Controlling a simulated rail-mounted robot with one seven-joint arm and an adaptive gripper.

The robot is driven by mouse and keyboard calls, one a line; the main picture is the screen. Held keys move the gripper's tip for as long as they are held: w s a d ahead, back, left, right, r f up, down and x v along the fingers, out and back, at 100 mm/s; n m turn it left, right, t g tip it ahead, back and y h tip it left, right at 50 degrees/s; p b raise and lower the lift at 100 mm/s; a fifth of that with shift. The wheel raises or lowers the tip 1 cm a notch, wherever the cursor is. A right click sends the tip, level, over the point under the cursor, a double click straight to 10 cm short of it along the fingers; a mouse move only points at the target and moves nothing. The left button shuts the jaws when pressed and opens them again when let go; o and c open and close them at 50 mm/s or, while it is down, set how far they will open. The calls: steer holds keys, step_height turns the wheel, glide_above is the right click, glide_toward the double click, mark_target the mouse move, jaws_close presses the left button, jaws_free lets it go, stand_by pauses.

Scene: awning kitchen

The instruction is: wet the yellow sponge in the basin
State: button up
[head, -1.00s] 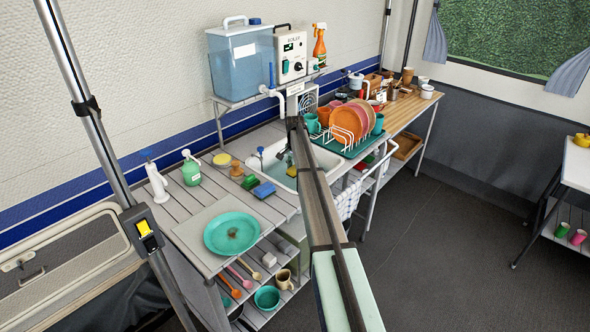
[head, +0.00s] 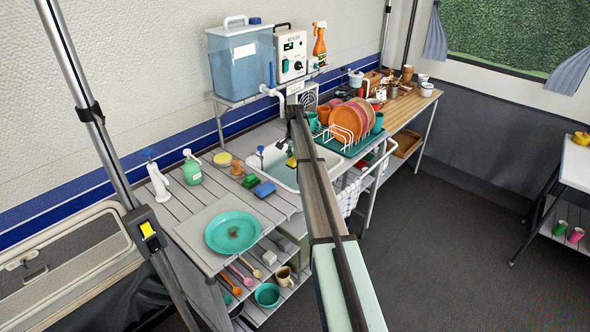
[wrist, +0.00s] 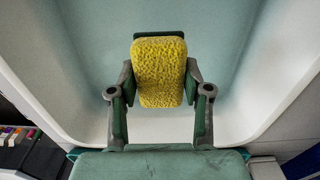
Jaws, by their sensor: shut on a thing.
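The yellow sponge (wrist: 158,72) is held between the two fingers of my gripper (wrist: 159,88), seen from above in the wrist view. It is in or over the basin (wrist: 50,105), whose white walls and greenish water surround it. I cannot tell whether its underside touches the water. In the head view, the sponge (head: 291,161) shows as a small yellow patch beside my arm, over the basin (head: 284,179). My arm hides much of the basin and most of my gripper there.
A blue sponge (head: 264,189) and a green block (head: 250,181) lie on the counter left of the basin. A dish rack (head: 343,140) with plates stands to its right. A tap (head: 275,93) hangs from the water tank (head: 242,62) behind. A teal plate (head: 232,232) lies in front.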

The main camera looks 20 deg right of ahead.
steer(key=shift+r+p, duration=1.1)
steer(key=shift+r, duration=2.1)
steer(key=shift+r+p, duration=0.8)
steer(key=shift+r, duration=1.2)
